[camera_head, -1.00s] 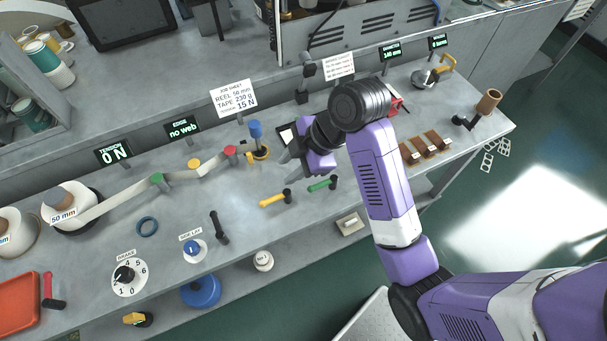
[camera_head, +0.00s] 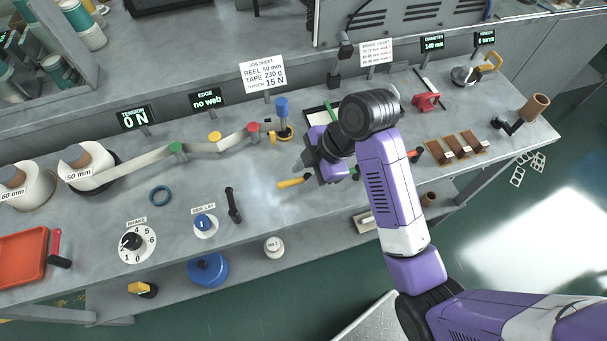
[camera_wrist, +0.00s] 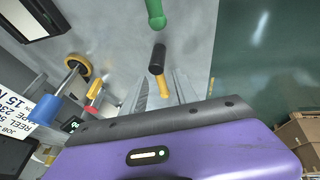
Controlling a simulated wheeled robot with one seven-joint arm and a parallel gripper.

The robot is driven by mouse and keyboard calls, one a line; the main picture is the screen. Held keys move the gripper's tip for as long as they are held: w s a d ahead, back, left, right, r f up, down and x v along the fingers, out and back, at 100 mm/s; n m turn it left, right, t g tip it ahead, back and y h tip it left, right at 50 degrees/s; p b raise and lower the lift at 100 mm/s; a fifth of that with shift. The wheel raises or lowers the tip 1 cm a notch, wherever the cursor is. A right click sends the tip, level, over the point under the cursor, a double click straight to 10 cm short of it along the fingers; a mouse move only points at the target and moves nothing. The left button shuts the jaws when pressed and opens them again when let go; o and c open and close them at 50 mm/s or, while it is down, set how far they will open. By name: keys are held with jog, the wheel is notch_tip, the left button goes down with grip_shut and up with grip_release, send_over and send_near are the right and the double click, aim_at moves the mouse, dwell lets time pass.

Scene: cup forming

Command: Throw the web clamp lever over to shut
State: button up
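No label shows which lever is the web clamp lever. A yellow lever (camera_head: 290,184) with a black hub lies low on the bench. In the wrist view its yellow handle (camera_wrist: 163,87) points towards me, with the black hub (camera_wrist: 158,58) beyond it. My gripper (camera_head: 299,165) is just above and behind this lever in the head view. In the wrist view its fingers (camera_wrist: 163,92) stand apart on either side of the yellow handle; I cannot tell whether they touch it. A green lever (camera_wrist: 155,14) is beyond the hub; my gripper mostly hides it in the head view.
A blue-topped post (camera_head: 282,106) stands at the end of the tape (camera_head: 135,168), behind my gripper. A black lever (camera_head: 232,205) stands beside the side lay knob (camera_head: 204,223). Brown blocks (camera_head: 456,149) sit to the right.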

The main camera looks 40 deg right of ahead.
jog(key=shift+f, duration=0.1)
grip_shut()
jog(key=shift+s+f, duration=0.1)
dwell(1.3)
